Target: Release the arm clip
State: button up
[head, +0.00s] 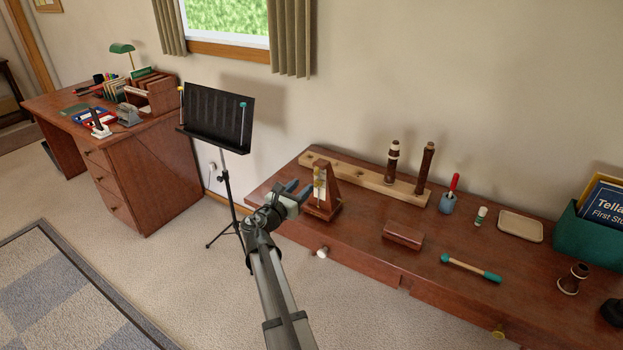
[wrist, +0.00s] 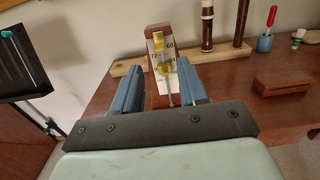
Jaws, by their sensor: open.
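A yellow clip-like piece (wrist: 158,41) is near the top of the face, with a second yellow piece (wrist: 165,69) lower on the arm. Which one holds the arm is unclear. My gripper (head: 300,189) is open and empty, just left of the metronome. In the wrist view, my gripper's fingers (wrist: 160,64) frame the metronome face with a gap on both sides.
A wooden rack (head: 365,180) with dark upright pieces stands behind the metronome. A reddish-brown block (head: 403,236), a green-ended mallet (head: 470,268) and a blue cup (head: 447,204) are to the right. A black music stand (head: 217,117) is left of my gripper.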

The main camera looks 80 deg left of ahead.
aim_at(316, 171)
jog(key=x, duration=0.6)
jog(key=shift+w+a, duration=0.2)
jog(key=shift+a, duration=0.05)
jog(key=shift+c, duration=0.3)
jog(key=shift+f, duration=0.1)
grip_shut()
